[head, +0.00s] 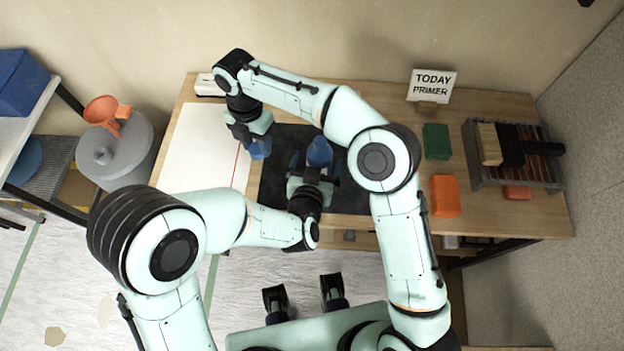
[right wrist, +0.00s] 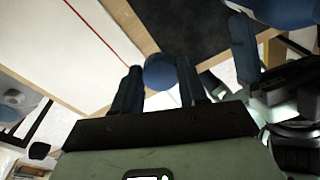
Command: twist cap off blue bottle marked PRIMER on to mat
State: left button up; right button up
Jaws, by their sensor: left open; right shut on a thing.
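The blue bottle (head: 319,152) stands on the dark mat (head: 278,184); no lettering on it is readable. My left gripper (head: 316,166) is open at the bottle, with a finger on either side of it. My right gripper (head: 254,143) is shut on a round blue piece (head: 260,150) that looks like the cap, left of the bottle near the mat's left edge. In the right wrist view, the blue piece (right wrist: 160,71) sits between the fingertips of my right gripper (right wrist: 158,84). Whether it touches the surface below cannot be told.
White paper (head: 205,145) with a red line lies left of the mat. A sign (head: 431,86) reading TODAY PRIMER stands at the back. Green (head: 436,141) and orange (head: 444,196) blocks and a rack (head: 552,168) with a brush are on the right.

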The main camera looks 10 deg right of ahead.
jog(key=shift+s+f+b, duration=0.1)
jog(key=shift+f+b, duration=0.3)
jog(key=shift+f, duration=0.05)
jog(key=b, duration=0.7)
send_over(265, 175)
jog(key=f, duration=0.7)
jog(key=shift+w+f, duration=0.15)
jog(key=shift+w, duration=0.2)
jog(key=shift+f, duration=0.25)
pick_arm(q)
jog(key=v, duration=0.9)
pick_arm(e)
jog(key=shift+s, duration=0.1)
